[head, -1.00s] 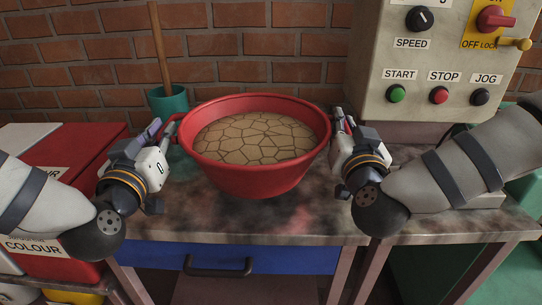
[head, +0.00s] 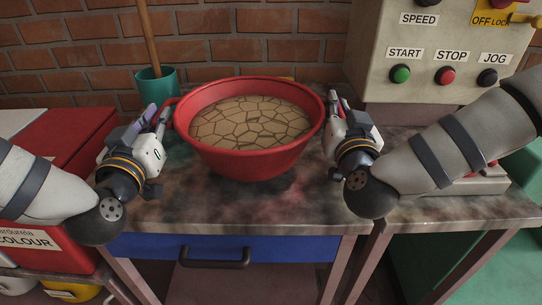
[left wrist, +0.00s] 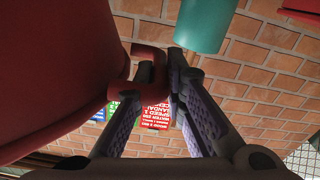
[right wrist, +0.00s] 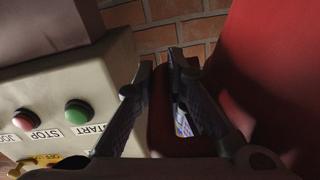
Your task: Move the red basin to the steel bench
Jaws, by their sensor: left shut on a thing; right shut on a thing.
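The red basin (head: 247,163) is full of a tan, cracked mass (head: 250,122) and is level over the mottled worktop (head: 215,205). I cannot tell whether its base touches the top. My left gripper (head: 167,113) is shut on the basin's left handle, whose red loop shows in the left wrist view (left wrist: 146,56). My right gripper (head: 332,101) is shut at the basin's right side; its handle is mostly hidden by the fingers. The basin wall fills the right of the right wrist view (right wrist: 275,65). I cannot identify a separate steel bench.
A teal pot (head: 157,90) with a wooden stick stands behind left of the basin. A control box (head: 440,60) with buttons stands at the back right. A red bin (head: 60,160) is at the left. A brick wall (head: 260,45) closes the back. The worktop's front strip is clear.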

